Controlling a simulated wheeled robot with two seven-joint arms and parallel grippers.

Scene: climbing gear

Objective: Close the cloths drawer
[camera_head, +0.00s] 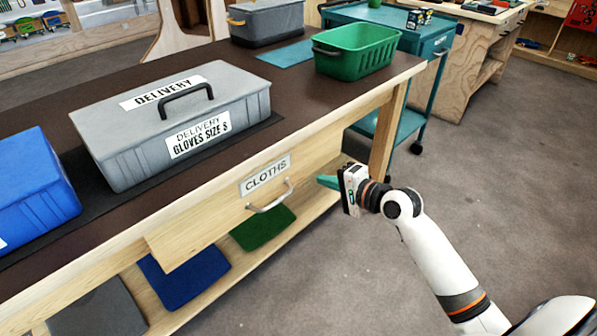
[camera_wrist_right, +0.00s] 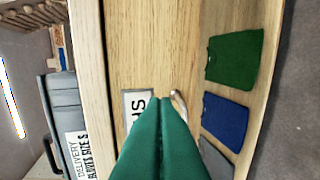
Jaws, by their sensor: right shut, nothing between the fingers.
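The cloths drawer (camera_head: 215,213) is a pale wooden front under the dark worktop, with a "CLOTHS" label (camera_head: 265,176) and a metal bar handle (camera_head: 270,197). I cannot tell how far out it stands. My right gripper (camera_head: 322,181) is shut and empty, in front of the drawer's right part, to the right of the handle. In the right wrist view its green fingers (camera_wrist_right: 160,100) point at the drawer front (camera_wrist_right: 150,50), covering part of the label (camera_wrist_right: 138,105) and the handle (camera_wrist_right: 180,106). Contact cannot be told. My left gripper is not in view.
On the worktop (camera_head: 285,85) stand a grey delivery case (camera_head: 130,145), a blue box (camera_head: 35,185), a green basket (camera_head: 355,62) and a grey bin (camera_head: 265,22). Folded cloths, green (camera_head: 263,228) and blue (camera_head: 185,277), lie on the shelf below. Floor to the right is clear.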

